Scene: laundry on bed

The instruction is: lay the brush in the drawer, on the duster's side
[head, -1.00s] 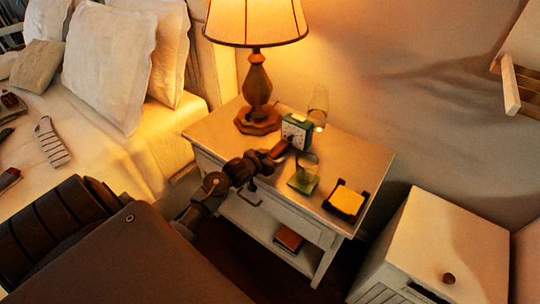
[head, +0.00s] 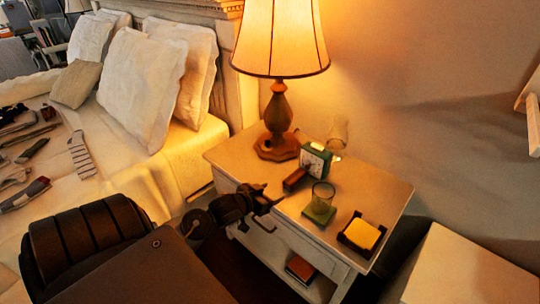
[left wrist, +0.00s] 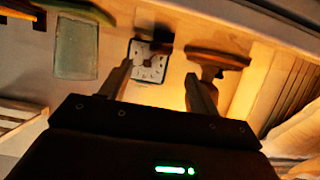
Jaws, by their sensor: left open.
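A small brown block-like thing, which looks like the brush (head: 295,179), lies on the nightstand top in front of the green alarm clock (head: 315,160). A dark shape beside the clock in the left wrist view may be the same brush (left wrist: 160,37). My left gripper (head: 272,197) is open and empty, near the nightstand's front edge and apart from the brush. Its two fingers (left wrist: 160,85) stand apart in the left wrist view. The drawer (head: 288,240) under the top looks shut; its handle shows below my gripper. I see no duster. My right gripper is out of view.
A lit lamp (head: 277,140) stands at the back left of the nightstand (head: 375,191). A glass on a green coaster (head: 319,213) and a dark tray with yellow notes (head: 361,235) are to the right. A book (head: 300,268) lies on the lower shelf.

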